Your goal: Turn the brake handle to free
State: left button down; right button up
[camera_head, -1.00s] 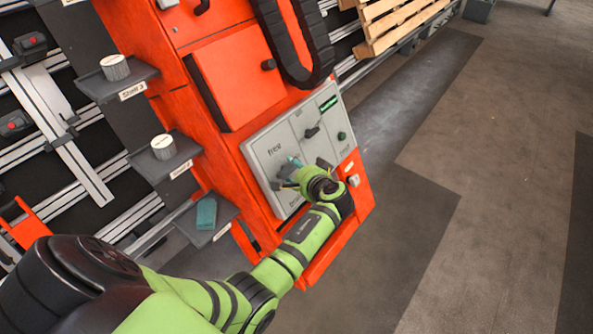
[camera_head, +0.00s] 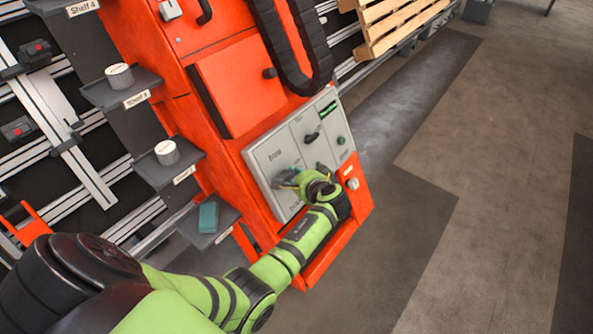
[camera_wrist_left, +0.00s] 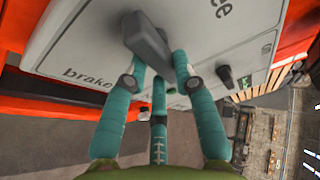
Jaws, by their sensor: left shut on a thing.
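The brake handle is a dark grey lever on the pale grey panel (camera_head: 298,152) of the orange cabinet. In the left wrist view the handle (camera_wrist_left: 148,40) lies at the tips of my left gripper's teal fingers (camera_wrist_left: 159,61). The gripper is shut on it. In the head view my left gripper (camera_head: 287,179) is at the panel's lower left part, and the handle is partly hidden by it. The word "free" (camera_head: 275,156) shows above the gripper. The word "brake" (camera_wrist_left: 86,78) shows in the wrist view. My right gripper is not in view.
A smaller dark knob (camera_head: 311,137) and a green button (camera_head: 341,141) sit to the right on the panel. A wooden pallet (camera_head: 395,25) is behind. The floor at right is clear.

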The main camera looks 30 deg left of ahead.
pick_arm(q)
jog(key=m+p, duration=0.1)
jog(key=p, duration=0.1)
jog(key=m+g+h+p, duration=0.1)
jog(key=m+p, duration=0.2)
jog(key=p, duration=0.1)
jog(key=shift+s+r+m+h+p, duration=0.15)
jog(key=shift+r+m+h+p, duration=0.15)
jog(key=shift+m+p, duration=0.1)
jog(key=shift+f+m+g+h+p, duration=0.1)
jog(key=shift+m+g+h+p, duration=0.2)
jog(key=shift+m+g+p, duration=0.7)
jog(key=m, duration=0.3)
jog(key=shift+s+a+f+g, duration=0.1)
jog(key=shift+s+f+g, duration=0.05)
jog(key=shift+g, duration=0.25)
jog(key=shift+m+g+h+b, duration=0.3)
jog(key=shift+m+g, duration=0.1)
jog(key=shift+m, duration=0.6)
jog(key=shift+s+m+g+b, duration=0.1)
jog(key=shift+m+g+b, duration=0.4)
jog(key=shift+m, duration=0.3)
jog(key=c, duration=1)
grip_release()
